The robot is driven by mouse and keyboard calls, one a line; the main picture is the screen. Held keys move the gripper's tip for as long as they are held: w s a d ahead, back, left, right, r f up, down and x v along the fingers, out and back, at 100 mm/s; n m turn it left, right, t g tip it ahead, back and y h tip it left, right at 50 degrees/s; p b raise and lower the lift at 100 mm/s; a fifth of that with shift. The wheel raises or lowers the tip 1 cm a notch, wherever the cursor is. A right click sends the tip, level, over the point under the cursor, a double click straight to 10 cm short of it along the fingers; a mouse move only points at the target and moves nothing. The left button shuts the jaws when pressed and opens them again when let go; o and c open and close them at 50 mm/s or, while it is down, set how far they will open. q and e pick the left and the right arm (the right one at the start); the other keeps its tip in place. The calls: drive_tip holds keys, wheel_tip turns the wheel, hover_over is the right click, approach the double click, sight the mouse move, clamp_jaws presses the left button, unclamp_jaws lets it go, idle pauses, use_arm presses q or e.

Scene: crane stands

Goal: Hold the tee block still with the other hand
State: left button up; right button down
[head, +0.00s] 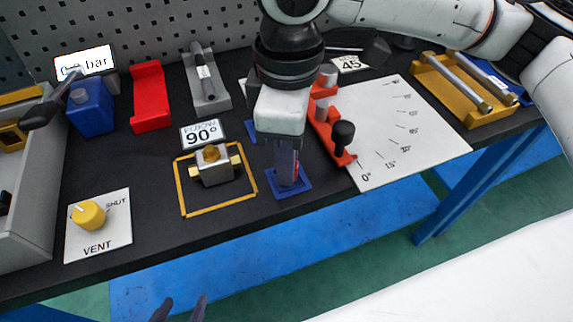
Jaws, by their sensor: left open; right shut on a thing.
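The tee block (213,169) is a grey metal block with brass fittings on its sides and top. It sits inside a yellow square outline on the black bench, left of centre in the head view. My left gripper (180,309) shows only as two dark, separated fingertips at the bottom edge, open, well in front of the tee block and apart from it. My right gripper (287,172) points down over a blue square stand (291,190), right of the tee block. It is shut on a mostly hidden thing; a reddish sliver shows beside the fingers.
A "90°" card (204,134) stands behind the tee block. A yellow vent knob (89,214) and grey tray (25,215) are left. A red bending tool with black knob (342,134) and white angle plate (412,135) are right. A yellow rack (464,88) holds rods.

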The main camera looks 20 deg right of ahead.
drive_tip(key=shift+r+p, duration=1.35)
drive_tip(key=shift+p, duration=0.55)
